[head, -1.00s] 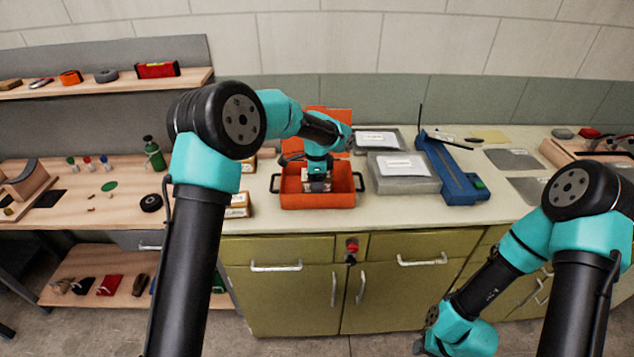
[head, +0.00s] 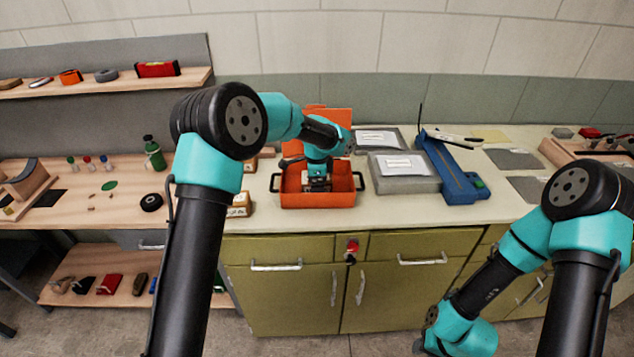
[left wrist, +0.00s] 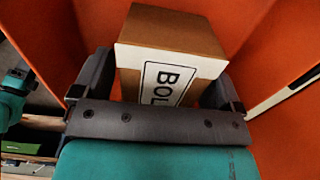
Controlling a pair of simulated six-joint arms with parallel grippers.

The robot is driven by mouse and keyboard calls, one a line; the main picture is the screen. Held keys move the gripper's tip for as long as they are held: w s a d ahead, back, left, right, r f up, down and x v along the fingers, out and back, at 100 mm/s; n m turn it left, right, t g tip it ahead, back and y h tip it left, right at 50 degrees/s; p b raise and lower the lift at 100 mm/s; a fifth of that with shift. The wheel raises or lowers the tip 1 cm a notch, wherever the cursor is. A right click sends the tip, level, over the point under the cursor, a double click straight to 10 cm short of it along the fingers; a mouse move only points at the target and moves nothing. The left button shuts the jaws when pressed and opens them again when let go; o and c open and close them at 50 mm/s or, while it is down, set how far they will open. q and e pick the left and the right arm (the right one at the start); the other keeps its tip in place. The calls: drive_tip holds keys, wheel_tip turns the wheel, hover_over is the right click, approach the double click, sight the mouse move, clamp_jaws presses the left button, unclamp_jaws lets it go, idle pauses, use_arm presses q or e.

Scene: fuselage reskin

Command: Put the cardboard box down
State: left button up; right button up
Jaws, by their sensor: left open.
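The cardboard box (left wrist: 172,50) is brown with a white label reading "BOL", the rest of it cut off. In the left wrist view it stands between the two grey fingers of my left gripper (left wrist: 160,78), inside orange walls. The fingers are open around it. In the head view my left gripper (head: 318,185) reaches down into the orange toolbox (head: 335,199) on the counter, and the box is mostly hidden by it. Whether the box rests on the toolbox floor cannot be told. My right arm hangs low at the right, with its jaws out of sight.
The orange toolbox has dark side handles and a raised lid (head: 333,118). Small cartons (head: 240,203) stand at its left. A grey case (head: 404,183) and a blue tool (head: 452,177) lie at its right. A red knob (head: 352,246) is on the cabinet front.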

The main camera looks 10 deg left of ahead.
use_arm(q)
wheel_tip(320, 180, up, 12)
drive_tip(key=shift+r, duration=0.15)
idle(0.5)
idle(0.4)
